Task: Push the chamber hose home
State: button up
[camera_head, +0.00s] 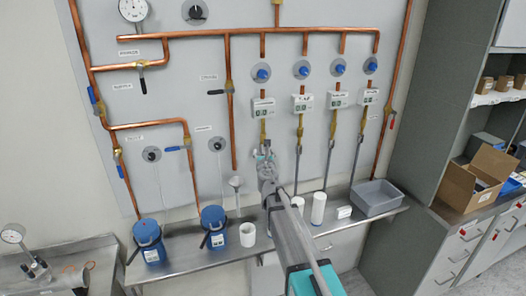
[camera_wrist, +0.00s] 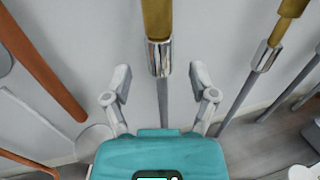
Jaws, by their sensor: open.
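Several valve lines come down the wall panel, each with a brass fitting and a grey hose below; I cannot read which is labelled chamber. My gripper (camera_head: 264,153) is in front of the leftmost of these lines, just below its brass fitting (camera_head: 263,130). In the wrist view my open gripper (camera_wrist: 160,78) has one finger on either side of a grey hose (camera_wrist: 162,105). Above the hose are a silver collar (camera_wrist: 160,58) and a brass fitting (camera_wrist: 157,18). The fingers do not touch the hose. How deep it sits between them is unclear.
Neighbouring hoses (camera_head: 298,160) hang close to the right. A copper pipe (camera_head: 231,130) runs down on the left. Below is a steel bench (camera_head: 185,258) with blue canisters (camera_head: 148,240), white cups (camera_head: 247,235) and a grey bin (camera_head: 377,198).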

jog(key=s, duration=0.9)
jog(key=shift+s+d, duration=0.15)
jog(key=shift+d, duration=0.05)
jog(key=s+d+f+m+g+h, duration=0.4)
jog(key=s+d+f+m, duration=0.1)
jog(key=d+m, duration=0.5)
jog(key=s+d+f+m+g+h, duration=0.3)
jog(key=s+d+f+m+g, duration=0.3)
jog(key=m, duration=0.7)
jog(key=s+f+m+g+y, duration=0.3)
jog(key=s+m, duration=0.3)
jog(key=s, duration=0.2)
jog(key=s+a+f+m+g+y, duration=0.1)
jog(key=s+f+m+g+y, duration=0.2)
jog(key=s+m, duration=0.4)
jog(key=shift+s+a+f+m+g, duration=0.2)
jog(key=shift+s+f+m+g, duration=0.1)
jog(key=shift+s+f+g, duration=0.6)
